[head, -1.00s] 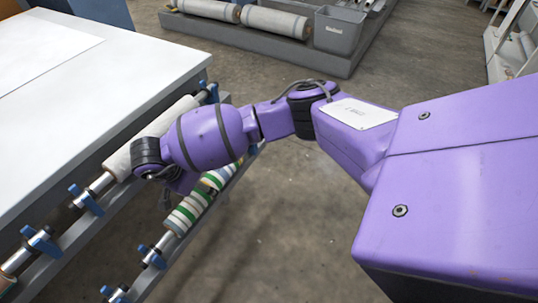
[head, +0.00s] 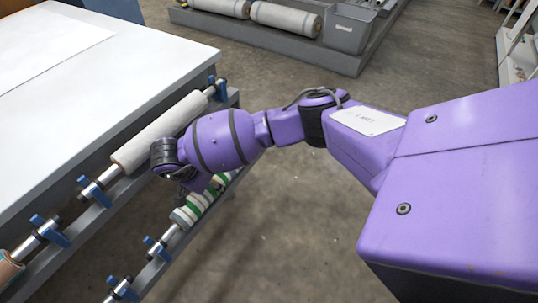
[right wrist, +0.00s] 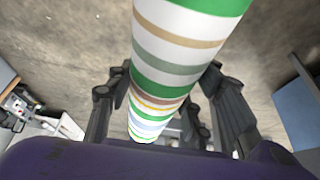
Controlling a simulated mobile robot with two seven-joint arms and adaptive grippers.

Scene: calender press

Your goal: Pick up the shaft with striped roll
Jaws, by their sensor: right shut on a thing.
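The shaft with striped roll (head: 186,216), banded in green, white and tan, lies along the lower rail in the head view. Its near bare end (head: 168,236) is at a blue holder; I cannot tell whether it is lifted clear. My right arm hides part of the roll. In the right wrist view the striped roll (right wrist: 178,55) runs lengthwise between the fingers of my right gripper (right wrist: 160,103), which is shut on it. The fingertips are hidden in the head view by my own wrist. My left gripper is not in view.
A white-topped table (head: 120,75) stands at left. A plain pale roll (head: 160,132) lies on the upper rail beside the arm, with blue holders (head: 95,190) along it. A grey bin (head: 349,28) and more rolls (head: 285,18) stand at the back. The floor at centre is clear.

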